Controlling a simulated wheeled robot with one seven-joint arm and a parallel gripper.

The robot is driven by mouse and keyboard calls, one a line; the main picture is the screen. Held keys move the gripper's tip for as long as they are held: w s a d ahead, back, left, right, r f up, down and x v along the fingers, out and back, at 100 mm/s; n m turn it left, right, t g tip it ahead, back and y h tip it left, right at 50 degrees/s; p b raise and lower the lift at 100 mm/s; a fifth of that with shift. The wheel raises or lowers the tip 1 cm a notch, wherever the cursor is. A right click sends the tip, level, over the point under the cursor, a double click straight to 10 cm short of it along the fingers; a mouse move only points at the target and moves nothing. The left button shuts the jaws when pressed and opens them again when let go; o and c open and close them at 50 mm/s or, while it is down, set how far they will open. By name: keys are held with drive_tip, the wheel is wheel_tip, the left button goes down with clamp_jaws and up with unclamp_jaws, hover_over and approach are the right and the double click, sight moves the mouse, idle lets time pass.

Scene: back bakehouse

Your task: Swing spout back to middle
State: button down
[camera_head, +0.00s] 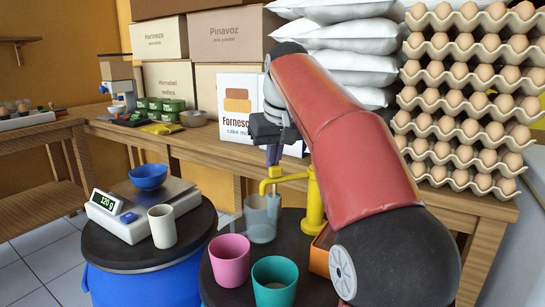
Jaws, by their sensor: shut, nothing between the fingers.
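The yellow spout (284,179) reaches left from a yellow post (313,205) on a dark round barrel top. Its outlet end is over or close to a clear, bluish cup (262,218); the exact overlap is hard to tell. My gripper (273,158) points down just above the spout's outer end, shut and empty. Whether the fingertips touch the spout cannot be told. My red arm hides part of the area to the right of the post.
A pink cup (230,259) and a teal cup (274,280) stand in front of the spout. An orange box (322,252) is beside the post. Left, another barrel holds a scale (142,212), blue bowl (148,177) and cream cup (162,226). Egg trays (462,110) stack behind right.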

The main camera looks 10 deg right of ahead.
drive_tip(key=s+n, duration=0.1)
drive_tip(key=s+n+y+p, duration=0.1)
drive_tip(key=shift+s+d+r+n, duration=0.1)
drive_tip(key=shift+s+d+n, duration=0.1)
drive_tip(key=shift+s+n, duration=0.1)
drive_tip(key=shift+s+d+n+g+y+p, duration=0.15)
drive_tip(key=shift+s+d+n+p, duration=0.1)
drive_tip(key=shift+s+n, duration=0.35)
drive_tip(key=shift+s+d+n+g+y+p, duration=0.1)
drive_tip(key=shift+s+d+n+y+p, duration=0.15)
drive_tip(key=shift+s+n, duration=0.35)
drive_tip(key=shift+s+d+n+g+y+p, duration=0.15)
drive_tip(key=shift+s+d+n, duration=0.15)
drive_tip(key=shift+s+n, duration=0.3)
drive_tip(key=shift+s, duration=0.1)
